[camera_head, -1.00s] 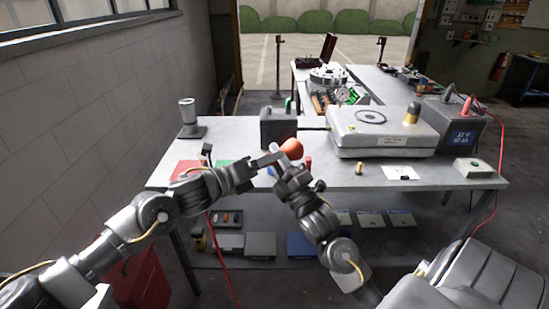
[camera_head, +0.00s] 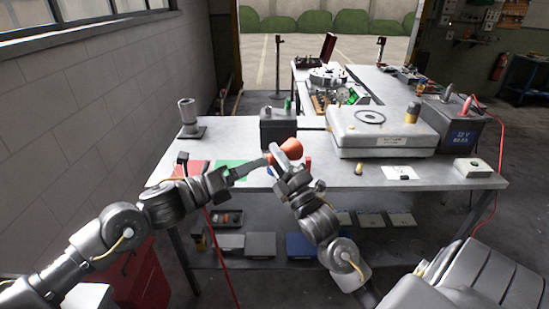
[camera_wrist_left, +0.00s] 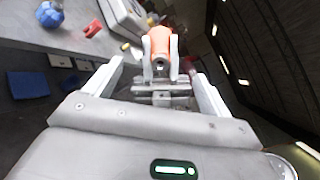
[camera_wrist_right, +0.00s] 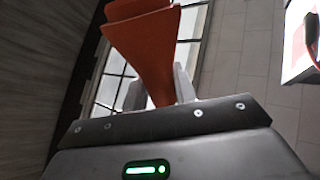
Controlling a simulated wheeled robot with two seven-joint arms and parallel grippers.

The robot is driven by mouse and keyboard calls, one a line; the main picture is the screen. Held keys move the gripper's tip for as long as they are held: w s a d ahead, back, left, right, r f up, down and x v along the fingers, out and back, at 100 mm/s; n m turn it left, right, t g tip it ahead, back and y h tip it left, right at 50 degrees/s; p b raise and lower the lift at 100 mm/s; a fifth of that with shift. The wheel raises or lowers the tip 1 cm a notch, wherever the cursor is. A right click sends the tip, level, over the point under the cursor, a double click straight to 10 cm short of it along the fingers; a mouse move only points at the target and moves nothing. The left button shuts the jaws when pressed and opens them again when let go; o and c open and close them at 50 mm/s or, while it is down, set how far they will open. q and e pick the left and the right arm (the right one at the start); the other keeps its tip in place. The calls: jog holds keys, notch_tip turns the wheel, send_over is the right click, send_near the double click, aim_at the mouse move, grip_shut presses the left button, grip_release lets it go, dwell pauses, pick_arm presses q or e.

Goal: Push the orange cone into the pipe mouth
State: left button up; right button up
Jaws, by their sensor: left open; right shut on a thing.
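The orange cone (camera_head: 291,148) is held in the air near the front edge of the table. My right gripper (camera_head: 281,161) is shut on its narrow part; the flared wide end points away from the palm in the right wrist view (camera_wrist_right: 150,45). My left gripper (camera_head: 265,164) is open and empty, just left of the cone. In the left wrist view the cone (camera_wrist_left: 160,42) and the right gripper's fingers show ahead, between the left fingers. A grey upright pipe (camera_head: 187,112) on a flanged foot, perhaps the task's pipe, stands at the table's left end, apart from the cone.
A grey table (camera_head: 345,177) carries a dark box (camera_head: 277,127), a large pale machine (camera_head: 382,135), and red and green mats (camera_head: 236,170). A battery (camera_head: 462,125) stands at the right. Flat cases lie on the shelf below. The tabletop between pipe and dark box is mostly clear.

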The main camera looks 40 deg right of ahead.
pick_arm(q)
jog(key=a, duration=0.6)
jog(key=shift+a, duration=0.25)
